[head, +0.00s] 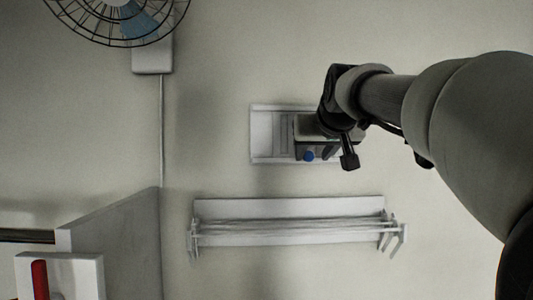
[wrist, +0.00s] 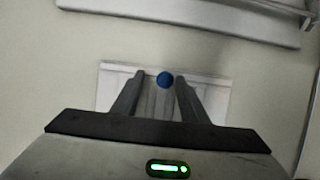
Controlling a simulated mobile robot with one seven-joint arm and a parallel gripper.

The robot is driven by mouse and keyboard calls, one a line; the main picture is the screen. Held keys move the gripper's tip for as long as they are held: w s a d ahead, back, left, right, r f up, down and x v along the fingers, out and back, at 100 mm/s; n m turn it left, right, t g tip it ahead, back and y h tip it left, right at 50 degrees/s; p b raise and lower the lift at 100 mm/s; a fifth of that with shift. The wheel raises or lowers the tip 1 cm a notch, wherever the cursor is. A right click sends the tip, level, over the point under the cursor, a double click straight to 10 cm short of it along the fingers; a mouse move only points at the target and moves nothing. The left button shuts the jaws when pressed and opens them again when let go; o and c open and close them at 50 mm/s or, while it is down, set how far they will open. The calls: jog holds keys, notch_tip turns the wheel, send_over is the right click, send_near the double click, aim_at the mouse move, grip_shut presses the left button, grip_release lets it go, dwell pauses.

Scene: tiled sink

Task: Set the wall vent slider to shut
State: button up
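The wall vent is a pale rectangular plate (head: 264,136) with upright slats, fixed to the wall; in the wrist view its plate (wrist: 112,82) shows on both sides of my fingers. Its slider has a round blue knob (head: 309,156), also seen in the wrist view (wrist: 165,79). My gripper (head: 314,151) is in front of the right part of the vent and hides much of it. In the wrist view my gripper (wrist: 160,77) is open, its fingers on either side of the knob. The knob appears nearer the right finger; I cannot tell whether they touch.
A wall rack with rods (head: 290,232) is mounted below the vent and also shows in the wrist view (wrist: 190,15). A wall fan (head: 120,15) is at upper left. A red-handled object (head: 40,280) is at lower left. The wall left of the vent is clear.

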jog(key=shift+a, duration=0.2)
jog(key=b+v, duration=0.1)
jog(key=v, duration=1.6)
jog(key=shift+s+r+b, duration=0.15)
jog(key=shift+b, duration=0.2)
jog(key=s+f+g, duration=0.2)
jog(key=s+f, duration=0.3)
jog(key=f, duration=0.9)
jog(key=s+f+g, duration=0.3)
jog(key=s+f, duration=0.2)
jog(key=f, duration=0.9)
jog(key=s+a+f+g, duration=0.1)
jog(key=s+f+g, duration=0.2)
jog(key=f, duration=1.2)
jog(key=s+p, duration=0.1)
jog(key=s, duration=0.2)
jog(key=shift+s, duration=0.1)
